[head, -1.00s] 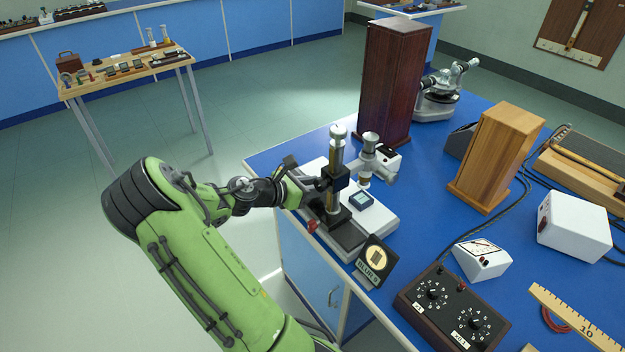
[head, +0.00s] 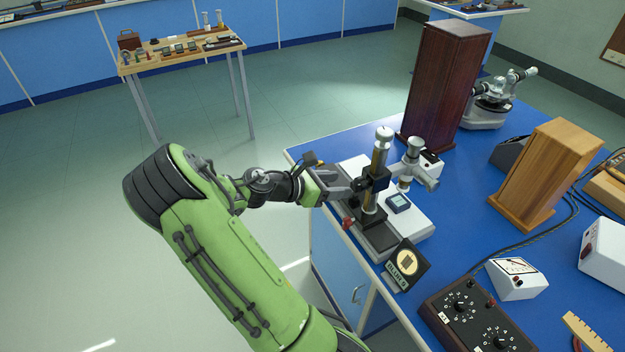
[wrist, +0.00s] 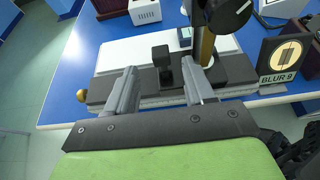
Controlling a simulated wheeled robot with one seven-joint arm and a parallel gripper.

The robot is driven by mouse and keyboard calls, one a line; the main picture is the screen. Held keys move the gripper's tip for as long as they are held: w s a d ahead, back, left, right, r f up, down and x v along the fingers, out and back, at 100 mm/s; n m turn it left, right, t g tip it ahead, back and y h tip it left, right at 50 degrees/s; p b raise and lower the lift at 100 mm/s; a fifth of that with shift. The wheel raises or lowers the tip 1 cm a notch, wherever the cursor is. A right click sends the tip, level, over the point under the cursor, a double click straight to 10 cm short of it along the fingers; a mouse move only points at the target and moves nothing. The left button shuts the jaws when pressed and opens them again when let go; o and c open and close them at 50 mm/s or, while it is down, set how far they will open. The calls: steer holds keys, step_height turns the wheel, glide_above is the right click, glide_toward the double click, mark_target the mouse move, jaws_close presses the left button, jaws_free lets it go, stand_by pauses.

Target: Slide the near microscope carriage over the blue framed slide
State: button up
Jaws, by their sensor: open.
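The near microscope stands at the bench's front edge. Its carriage (head: 373,219) is a black block on a dark rail and bears a brass column (head: 376,184) with a white-grey tube (head: 413,152) on a side arm. The blue framed slide (head: 398,203) lies on the white stage below and just in front of the tube; exact alignment is unclear. In the wrist view the slide (wrist: 185,38) is partly hidden behind the column. My gripper (head: 352,180) is beside the column's left side. Its fingers are open, with a black upright post (wrist: 162,56) on the carriage in the gap beyond their tips (wrist: 160,74).
A black sign reading "BLUR 9" (head: 405,265) stands at the rail's near end. A dark wooden cabinet (head: 444,88) is behind the microscope. A dial box (head: 476,312), a white meter (head: 517,279) and a light wooden box (head: 547,172) stand to the right.

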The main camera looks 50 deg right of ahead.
steer(key=p+v, duration=0.2)
steer(key=v, duration=0.8)
